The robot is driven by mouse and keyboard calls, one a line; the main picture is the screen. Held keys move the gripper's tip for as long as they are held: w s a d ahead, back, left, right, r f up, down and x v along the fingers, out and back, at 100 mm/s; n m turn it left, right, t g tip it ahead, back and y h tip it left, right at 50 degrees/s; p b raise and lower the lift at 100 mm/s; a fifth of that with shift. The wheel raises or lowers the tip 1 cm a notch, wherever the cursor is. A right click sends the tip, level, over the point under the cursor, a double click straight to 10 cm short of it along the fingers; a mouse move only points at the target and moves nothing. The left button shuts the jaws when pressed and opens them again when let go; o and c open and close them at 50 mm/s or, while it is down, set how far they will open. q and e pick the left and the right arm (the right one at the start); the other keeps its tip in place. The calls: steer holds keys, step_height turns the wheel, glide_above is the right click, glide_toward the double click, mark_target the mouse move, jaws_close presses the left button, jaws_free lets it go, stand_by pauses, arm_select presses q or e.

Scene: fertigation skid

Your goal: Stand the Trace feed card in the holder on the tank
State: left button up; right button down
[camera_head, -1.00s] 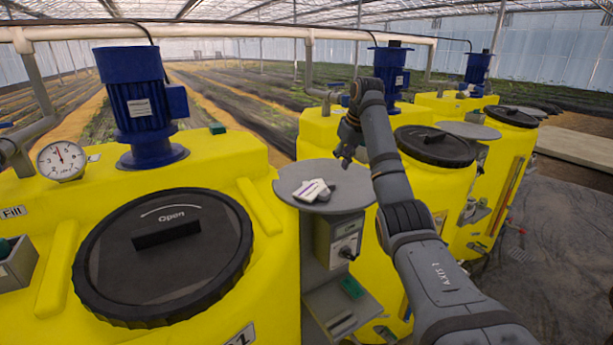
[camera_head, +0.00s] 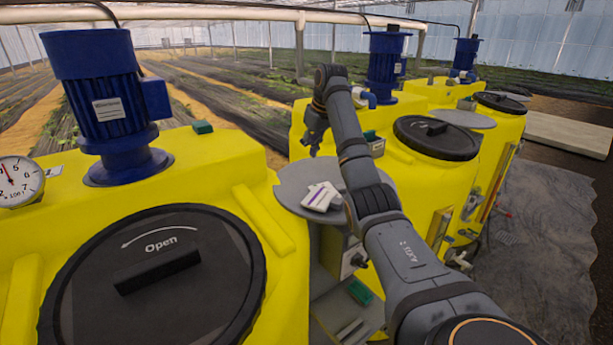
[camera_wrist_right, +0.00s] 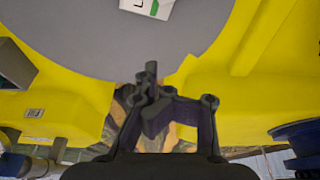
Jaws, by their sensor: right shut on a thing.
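My right gripper (camera_head: 315,148) hangs above the back edge of the round grey shelf (camera_head: 291,180) in the head view. In the right wrist view, its dark fingers (camera_wrist_right: 151,82) are shut, and what they hold cannot be made out. White cards with a purple stripe (camera_head: 321,196) lie on the shelf, apart from the gripper. The wrist view shows a white piece with a green mark (camera_wrist_right: 150,6) on the shelf. My left gripper is not in view.
The near tank has a large black lid (camera_head: 160,275) marked Open, a tall blue motor (camera_head: 108,100) and a round gauge (camera_head: 20,182). A grey control box (camera_head: 345,255) is below the shelf. A second yellow tank with a black lid (camera_head: 437,137) stands behind my right arm.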

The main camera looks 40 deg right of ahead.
mark_target(311, 186)
steer(key=p+x, duration=0.4)
steer(key=x, duration=0.4)
steer(key=shift+f, duration=0.35)
steer(key=s, duration=0.1)
steer(key=s+p, duration=0.2)
steer(key=shift+s+f, duration=0.3)
steer(key=shift+s+a, duration=0.2)
steer(key=shift+s, duration=0.15)
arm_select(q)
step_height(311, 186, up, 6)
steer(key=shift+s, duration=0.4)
arm_select(e)
steer(key=shift+w+f, duration=0.1)
steer(key=shift+w, duration=0.15)
